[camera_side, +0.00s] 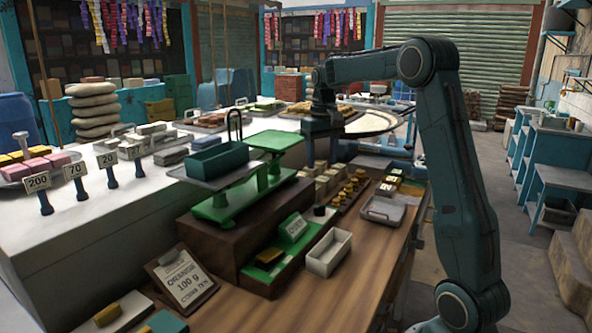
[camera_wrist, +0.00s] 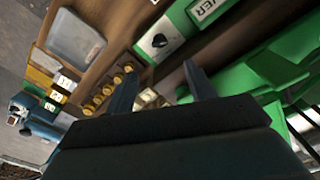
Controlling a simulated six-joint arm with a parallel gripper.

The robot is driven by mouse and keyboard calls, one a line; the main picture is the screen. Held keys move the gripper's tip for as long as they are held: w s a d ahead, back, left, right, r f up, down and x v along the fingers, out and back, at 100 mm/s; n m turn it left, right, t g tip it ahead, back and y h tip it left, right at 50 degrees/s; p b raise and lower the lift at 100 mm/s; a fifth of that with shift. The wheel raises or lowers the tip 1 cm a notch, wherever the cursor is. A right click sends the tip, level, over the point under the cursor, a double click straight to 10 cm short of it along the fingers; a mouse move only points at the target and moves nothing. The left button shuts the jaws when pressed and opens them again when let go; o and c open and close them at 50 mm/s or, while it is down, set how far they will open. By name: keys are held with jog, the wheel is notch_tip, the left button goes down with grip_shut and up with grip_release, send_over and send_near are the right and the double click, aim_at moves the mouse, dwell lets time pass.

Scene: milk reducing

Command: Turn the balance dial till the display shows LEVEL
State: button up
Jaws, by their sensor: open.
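The green balance (camera_side: 245,195) stands on a dark wooden block, with a dark green tray on its left pan. A small display (camera_side: 292,227) sits on the green base below it. In the wrist view the display (camera_wrist: 207,8) is upside down and cut by the frame edge; the letters "VER" show. The dial (camera_wrist: 159,41) is a small black knob on a white plate, beside the display. My gripper (camera_wrist: 160,82) is open, its two fingers apart and empty, with the dial beyond the fingertips. In the side view my gripper (camera_side: 322,150) hangs above the table behind the balance.
Brass weights (camera_wrist: 108,88) stand in a row close to my gripper. A white box (camera_side: 329,252) and a grey tray (camera_side: 382,211) lie on the wooden table. A clipboard (camera_side: 182,279) leans at the front left. The front right tabletop is clear.

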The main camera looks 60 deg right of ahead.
aim_at(321, 207)
jog(key=shift+d+f, duration=0.1)
jog(key=shift+f, duration=0.1)
notch_tip(321, 207, down, 14)
jog(key=shift+r, duration=0.2)
dwell(0.7)
jog(key=c, duration=1)
